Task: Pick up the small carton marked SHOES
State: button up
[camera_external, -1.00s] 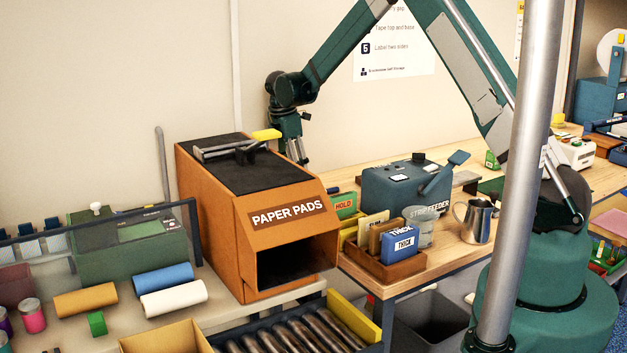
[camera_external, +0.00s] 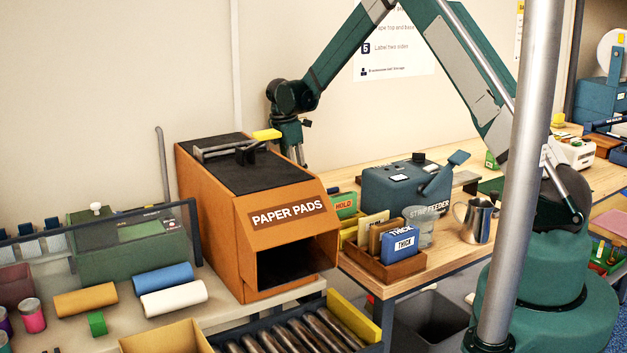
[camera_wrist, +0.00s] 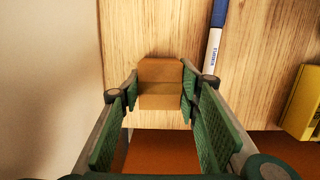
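A small plain brown carton (camera_wrist: 160,82) lies on the wooden bench top in the wrist view, between and just beyond my fingertips. No SHOES marking can be read on the faces that show. My gripper (camera_wrist: 160,92) is open, with one green-padded finger on each side of the carton; whether either finger touches it is unclear. In the external view my gripper (camera_external: 294,155) points down behind the paper pads box, and the carton is hidden there.
The orange paper pads box (camera_external: 290,222) stands close in front of my gripper. A blue-and-white marker (camera_wrist: 214,45) lies right of the carton, and a yellow item (camera_wrist: 303,105) lies farther right. A pale wall (camera_wrist: 45,80) is at left. A blue-green machine (camera_external: 390,190) stands on the bench.

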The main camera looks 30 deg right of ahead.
jog(key=c, duration=0.3)
jog(key=shift+r, duration=5)
jog(key=shift+d, duration=0.1)
